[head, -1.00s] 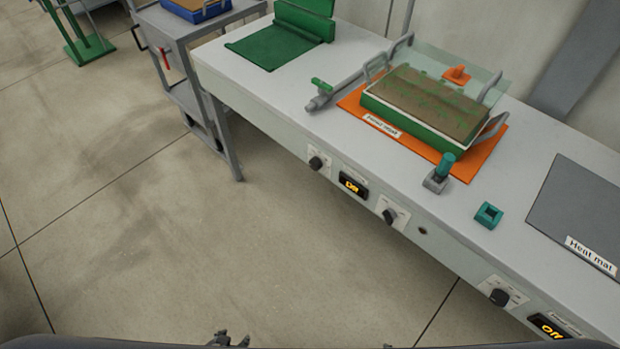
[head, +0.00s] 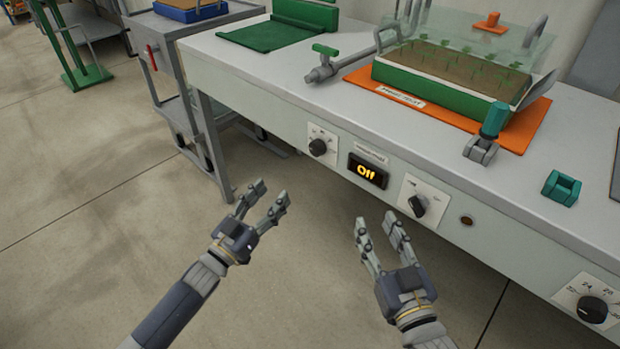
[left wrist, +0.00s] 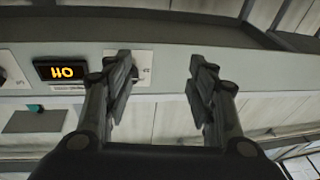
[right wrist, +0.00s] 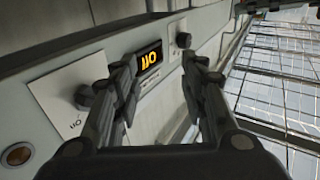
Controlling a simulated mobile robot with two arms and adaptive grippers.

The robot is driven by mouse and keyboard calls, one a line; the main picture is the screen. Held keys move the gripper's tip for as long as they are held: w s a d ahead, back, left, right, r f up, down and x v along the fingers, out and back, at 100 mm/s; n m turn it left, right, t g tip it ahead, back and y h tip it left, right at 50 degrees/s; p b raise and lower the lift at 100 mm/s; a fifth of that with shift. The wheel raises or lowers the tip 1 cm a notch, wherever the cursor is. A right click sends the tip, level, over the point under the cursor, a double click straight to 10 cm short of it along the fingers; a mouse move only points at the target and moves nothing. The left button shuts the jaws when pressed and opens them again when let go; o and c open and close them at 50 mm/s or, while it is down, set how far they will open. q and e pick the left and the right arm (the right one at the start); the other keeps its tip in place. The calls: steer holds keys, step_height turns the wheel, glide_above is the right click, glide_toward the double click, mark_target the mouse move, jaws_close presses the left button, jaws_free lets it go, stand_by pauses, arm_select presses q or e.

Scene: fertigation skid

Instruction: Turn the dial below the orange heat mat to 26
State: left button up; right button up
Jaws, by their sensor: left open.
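The orange heat mat (head: 440,118) lies on the bench with a green-sided seedling tray on it. My left gripper (head: 268,197) is open and empty, below and left of the first dial. My right gripper (head: 377,228) is open and empty, left of and slightly below the second dial.
Another dial (head: 592,309) with a numbered scale is at the lower right. A round indicator (head: 467,220) sits right of the second dial. A teal clip (head: 562,187) lies on the bench. A grey cart (head: 200,22) stands left. The floor before the bench is clear.

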mark_target(314, 150)
arm_select(q)
steer(key=w+d+r+h+b, duration=0.1)
steer(key=d+r, duration=0.1)
steer(key=d, duration=0.1)
steer(key=w+d+r+m+h+b, duration=0.1)
steer(key=w+d+r+b, duration=0.1)
steer(key=d+r, duration=0.1)
steer(key=w+d+r+m+h+b, duration=0.1)
steer(key=w+d+r+h+b, duration=0.1)
steer(key=d+r, duration=0.1)
steer(key=shift+w+d+r+g, duration=0.3)
steer(key=shift+d+r, duration=0.05)
steer(key=shift+d, duration=0.05)
arm_select(e)
steer(key=s+r+t+y, duration=0.1)
steer(key=s+r+t, duration=0.3)
steer(key=r, duration=0.4)
steer(key=s+r+t+y, duration=0.2)
steer(key=s+r+t, duration=0.2)
steer(key=r, duration=0.3)
steer(key=shift+s+d+r+t, duration=0.3)
steer(key=shift+s+d+r, duration=0.1)
arm_select(q)
steer(key=shift+c, duration=0.2)
steer(key=c, duration=1)
